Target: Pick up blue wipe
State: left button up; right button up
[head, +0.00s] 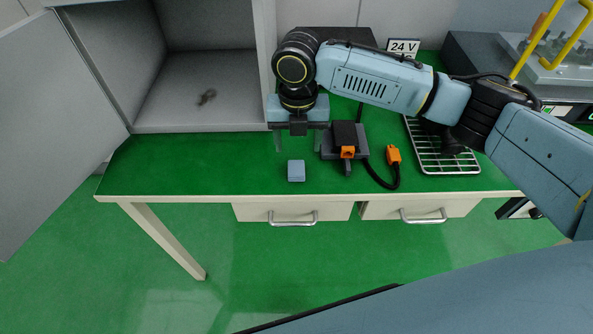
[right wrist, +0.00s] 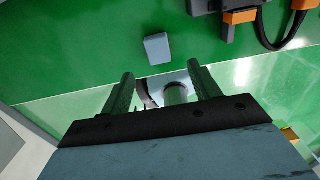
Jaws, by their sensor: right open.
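The blue wipe (head: 296,171) is a small grey-blue block lying on the green bench top near its front edge. It also shows in the right wrist view (right wrist: 157,48), above and between the fingers, apart from them. My right gripper (head: 298,142) points down over the bench behind the wipe in the head view, its two fingers spread with nothing between them. In the right wrist view its fingers (right wrist: 162,80) are apart and empty. My left gripper is not in view.
A black device with an orange connector (head: 347,152) sits just right of the wipe, its cable looping to an orange plug (head: 394,155). A wire rack (head: 446,160) lies further right. An open grey cabinet (head: 203,95) stands at left. The bench's left front is clear.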

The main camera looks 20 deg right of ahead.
aim_at(297, 167)
notch_tip(297, 167, down, 2)
jog(key=shift+f, duration=0.6)
notch_tip(297, 167, down, 5)
jog(key=shift+a+r+b, duration=0.1)
jog(key=shift+b, duration=0.65)
jog(key=shift+r, duration=0.1)
jog(key=c, duration=1.1)
notch_tip(297, 167, up, 10)
jog(key=shift+p, duration=1)
jog(key=shift+c, duration=0.2)
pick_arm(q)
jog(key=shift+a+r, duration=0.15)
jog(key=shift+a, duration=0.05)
pick_arm(e)
jog(key=s+d+r+m, duration=0.2)
jog(key=d+m, duration=0.1)
jog(key=m, duration=1.3)
jog(key=s+d+r+m, duration=0.2)
jog(key=d+m, duration=0.1)
jog(key=m, duration=1.3)
jog(key=shift+d+r+m, duration=0.2)
jog(key=shift+d+m, duration=0.2)
